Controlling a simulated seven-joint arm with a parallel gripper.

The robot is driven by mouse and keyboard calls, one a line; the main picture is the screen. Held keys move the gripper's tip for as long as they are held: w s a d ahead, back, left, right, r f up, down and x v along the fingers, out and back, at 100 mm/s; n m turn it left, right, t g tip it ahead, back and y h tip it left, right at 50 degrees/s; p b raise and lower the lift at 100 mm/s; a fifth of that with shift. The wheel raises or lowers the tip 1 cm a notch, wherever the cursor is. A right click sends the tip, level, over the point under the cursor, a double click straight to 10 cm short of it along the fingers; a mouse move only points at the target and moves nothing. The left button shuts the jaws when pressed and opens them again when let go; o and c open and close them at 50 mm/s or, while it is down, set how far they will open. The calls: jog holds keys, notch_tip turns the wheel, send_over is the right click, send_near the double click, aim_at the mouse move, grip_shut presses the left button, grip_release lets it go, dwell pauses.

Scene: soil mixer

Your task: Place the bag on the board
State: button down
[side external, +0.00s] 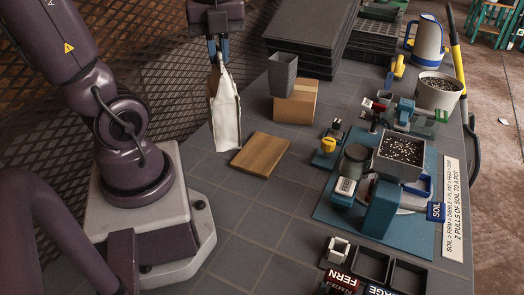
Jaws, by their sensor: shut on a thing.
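The bag (227,112) is white with a brown side and hangs upright. My gripper (218,52) is shut on its top edge, at the upper middle of the side view. The board (262,155) is a flat wooden rectangle lying on the grey tiled table, just right of and below the bag in the picture. Its top is bare. The bag's bottom is near the board's left corner; I cannot tell its exact height above the table.
A cardboard box (296,103) and a grey pot (283,73) stand behind the board. Black trays (305,40) are stacked at the back. The soil machine (383,205) on its blue base is at the right.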

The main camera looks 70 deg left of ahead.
jog(key=shift+s+n, duration=0.4)
jog(key=shift+w+f, duration=0.1)
jog(key=shift+f, duration=0.05)
jog(key=w+a+f, duration=0.7)
jog(key=w+f, duration=0.4)
jog(key=f, duration=0.2)
jog(key=shift+w+a, duration=0.2)
jog(key=shift+a, duration=0.05)
jog(key=c, duration=1.2)
grip_release()
jog(key=shift+f, duration=0.1)
